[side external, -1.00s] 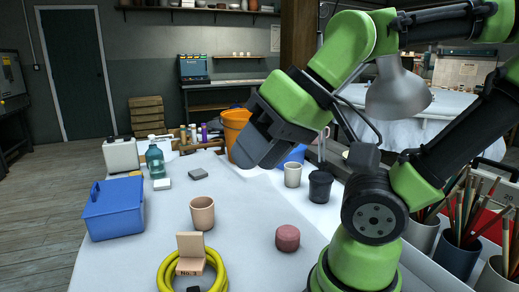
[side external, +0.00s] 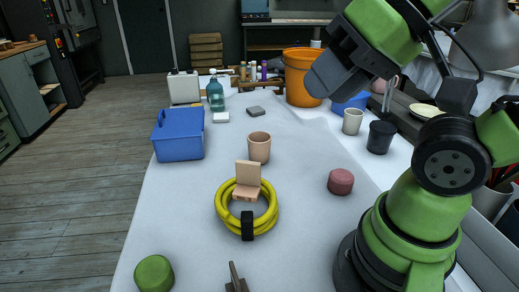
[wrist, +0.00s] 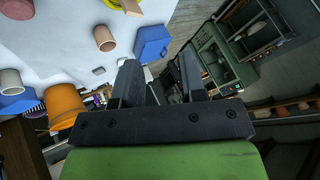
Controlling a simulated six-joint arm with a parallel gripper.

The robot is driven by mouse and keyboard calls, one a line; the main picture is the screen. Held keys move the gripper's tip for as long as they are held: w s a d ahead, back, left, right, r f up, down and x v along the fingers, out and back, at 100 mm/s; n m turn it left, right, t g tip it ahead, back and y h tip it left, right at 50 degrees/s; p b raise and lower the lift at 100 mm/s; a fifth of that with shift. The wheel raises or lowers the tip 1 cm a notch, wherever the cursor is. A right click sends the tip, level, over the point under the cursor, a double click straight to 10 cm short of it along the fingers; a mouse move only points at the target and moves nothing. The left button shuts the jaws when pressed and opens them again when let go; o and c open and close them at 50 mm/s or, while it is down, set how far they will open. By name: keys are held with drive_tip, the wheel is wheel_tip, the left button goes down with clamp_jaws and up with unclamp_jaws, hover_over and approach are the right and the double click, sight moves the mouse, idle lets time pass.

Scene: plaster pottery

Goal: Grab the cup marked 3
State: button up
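A pinkish-tan cup (side external: 259,147) stands upright on the white table, just behind a small wooden stand (side external: 248,178). The stand's base read "No. 3" in the earlier frame; I cannot read a mark on the cup itself. The cup also shows in the wrist view (wrist: 104,38). A pale cup (side external: 352,121) and a dark cup (side external: 380,137) stand farther right. My gripper (side external: 322,82) is raised in the air, right of and beyond the tan cup, apart from it. In the wrist view its two fingers (wrist: 158,76) are spread with nothing between them.
A coiled yellow hose (side external: 224,208) lies around the wooden stand. A reddish lump (side external: 341,181) lies right of it, a green one (side external: 154,273) front left. A blue box (side external: 179,135) stands left of the tan cup. An orange bucket (side external: 299,78) stands behind, near my gripper.

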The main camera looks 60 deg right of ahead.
drive_tip(key=o, duration=1.1)
drive_tip(key=m+g+h, duration=0.4)
drive_tip(key=m+h, duration=0.1)
hover_over(259, 148)
drive_tip(key=s+a, duration=0.2)
drive_tip(key=a, duration=0.1)
wheel_tip(259, 148, down, 13)
drive_tip(key=shift+d+r+x, duration=0.1)
drive_tip(key=shift+d+x, duration=0.2)
drive_tip(key=shift+x, duration=2.45)
drive_tip(key=shift+d+r+x, duration=0.1)
drive_tip(key=shift+d+x, duration=0.2)
drive_tip(key=shift+x, duration=2.5)
drive_tip(key=shift+d+x, duration=0.3)
drive_tip(key=shift+x, duration=2.45)
